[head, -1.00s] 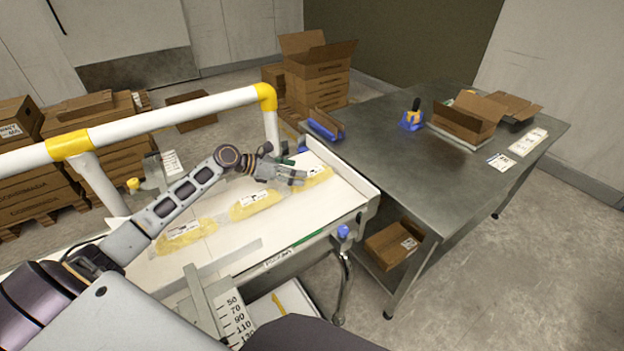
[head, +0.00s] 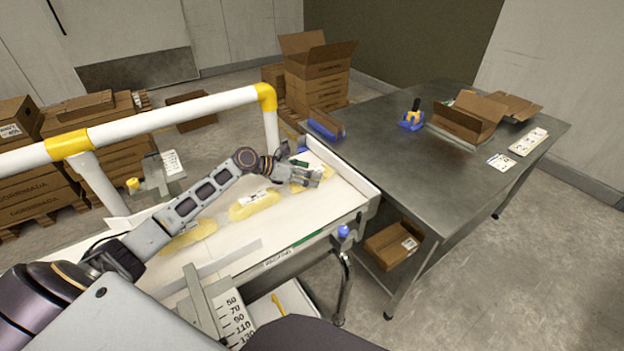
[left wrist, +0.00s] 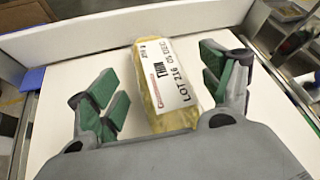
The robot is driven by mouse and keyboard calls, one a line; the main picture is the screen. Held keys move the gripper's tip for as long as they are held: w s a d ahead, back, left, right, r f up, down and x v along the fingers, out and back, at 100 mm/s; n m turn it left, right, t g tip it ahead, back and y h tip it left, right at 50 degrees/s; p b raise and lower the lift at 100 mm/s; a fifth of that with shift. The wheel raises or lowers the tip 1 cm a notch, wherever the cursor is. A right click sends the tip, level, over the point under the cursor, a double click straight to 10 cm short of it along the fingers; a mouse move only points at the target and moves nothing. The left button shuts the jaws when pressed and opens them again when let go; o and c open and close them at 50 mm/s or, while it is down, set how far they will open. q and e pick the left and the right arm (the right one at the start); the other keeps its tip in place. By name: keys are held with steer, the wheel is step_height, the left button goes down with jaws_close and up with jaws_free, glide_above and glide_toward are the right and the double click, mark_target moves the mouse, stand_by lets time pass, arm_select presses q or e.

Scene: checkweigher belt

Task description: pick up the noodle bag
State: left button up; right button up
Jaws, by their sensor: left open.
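The noodle bag (left wrist: 168,85) is a yellow pack with a white printed lot label. It lies on the white belt (head: 340,205) near its far end, partly hidden by my gripper in the head view. My left gripper (head: 316,175) is over this bag. In the left wrist view its green-padded fingers (left wrist: 166,92) are spread, one on each side of the bag, with visible gaps. The bag is not gripped. Two similar yellow bags, a middle one (head: 250,208) and a nearer one (head: 190,237), lie behind the gripper on the belt. My right gripper is not in view.
A raised white edge (head: 345,165) closes the belt's far end. A white and yellow rail (head: 170,115) runs along its far side.

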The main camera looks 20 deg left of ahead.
arm_select(q)
steer(key=c, duration=1.4)
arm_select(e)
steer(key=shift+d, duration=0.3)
